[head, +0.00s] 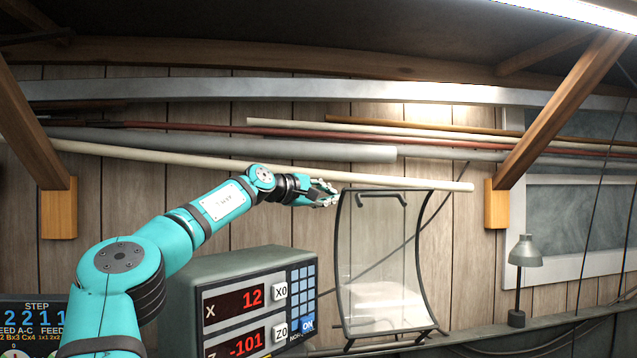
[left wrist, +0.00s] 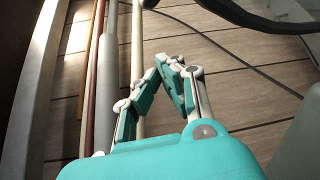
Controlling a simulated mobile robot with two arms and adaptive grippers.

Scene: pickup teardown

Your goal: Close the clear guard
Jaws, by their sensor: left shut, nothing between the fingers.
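The clear guard (head: 380,262) stands raised, a curved transparent panel in a dark frame with a dark handle bar near its top edge. My left gripper (head: 333,192) is at the guard's upper left corner in the head view, with its fingers pointing right. I cannot tell whether it touches the frame. In the left wrist view the left gripper (left wrist: 168,62) has its fingertips together with nothing between them. A dark curved bar at the top right of that view may be part of the guard's frame. My right gripper is not in view.
A digital readout box (head: 250,300) with red numbers stands left of the guard, below my left arm. A grey lamp (head: 524,252) stands to the right. Long rods and pipes (head: 300,152) lie along the plank wall behind. Open space lies between guard and lamp.

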